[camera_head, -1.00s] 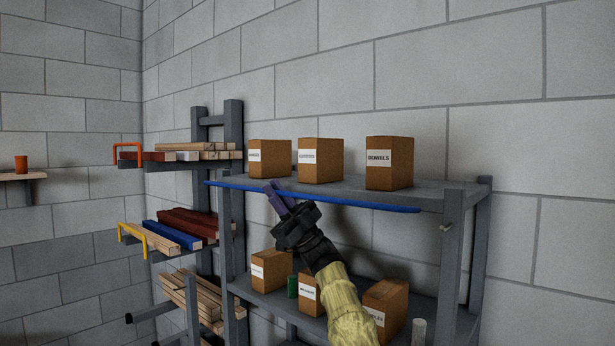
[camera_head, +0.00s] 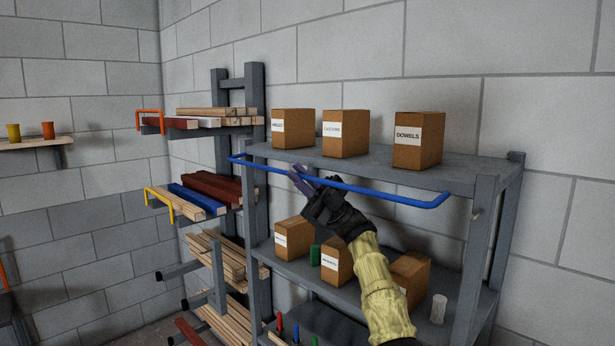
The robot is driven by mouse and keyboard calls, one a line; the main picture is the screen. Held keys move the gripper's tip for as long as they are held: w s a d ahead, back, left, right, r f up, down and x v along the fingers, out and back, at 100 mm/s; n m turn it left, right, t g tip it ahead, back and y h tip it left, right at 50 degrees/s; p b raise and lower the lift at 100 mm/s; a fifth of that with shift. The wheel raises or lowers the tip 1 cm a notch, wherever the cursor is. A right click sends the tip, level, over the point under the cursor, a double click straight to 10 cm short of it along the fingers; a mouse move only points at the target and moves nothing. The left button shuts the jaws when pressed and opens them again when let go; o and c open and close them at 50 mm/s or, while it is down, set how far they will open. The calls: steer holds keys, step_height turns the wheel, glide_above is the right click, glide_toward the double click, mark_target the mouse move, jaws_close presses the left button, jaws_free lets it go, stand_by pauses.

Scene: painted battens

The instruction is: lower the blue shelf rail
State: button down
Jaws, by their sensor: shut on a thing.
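The blue shelf rail (camera_head: 385,190) is a long bar with bent ends. It runs across the front of the grey shelf unit's top shelf (camera_head: 465,172), its bar now standing out in front of the shelf edge. My gripper (camera_head: 301,178) is shut on the rail left of its middle; the fingers hide a short part of the bar. Three brown cardboard boxes stand on the top shelf behind the rail: the left box (camera_head: 294,130), the middle box (camera_head: 346,135) and the right box (camera_head: 419,142), labelled DOWELS.
Several boxes, a green cylinder (camera_head: 315,255) and a white cylinder (camera_head: 438,309) stand on the lower shelf. A rack of battens with an orange rail (camera_head: 149,120) and a yellow rail (camera_head: 160,204) stands left. A wall shelf (camera_head: 35,142) holds two cups.

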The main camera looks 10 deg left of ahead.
steer(key=c, duration=1.9)
jaws_free()
steer(key=shift+s+a+r, duration=0.1)
steer(key=shift+o, duration=0.6)
steer(key=shift+s+a, duration=0.1)
steer(key=shift+a, duration=0.05)
steer(key=b+v, duration=0.6)
steer(key=v, duration=0.2)
steer(key=shift+b, duration=0.4)
steer(key=shift+w, duration=0.2)
steer(key=shift+s, duration=0.1)
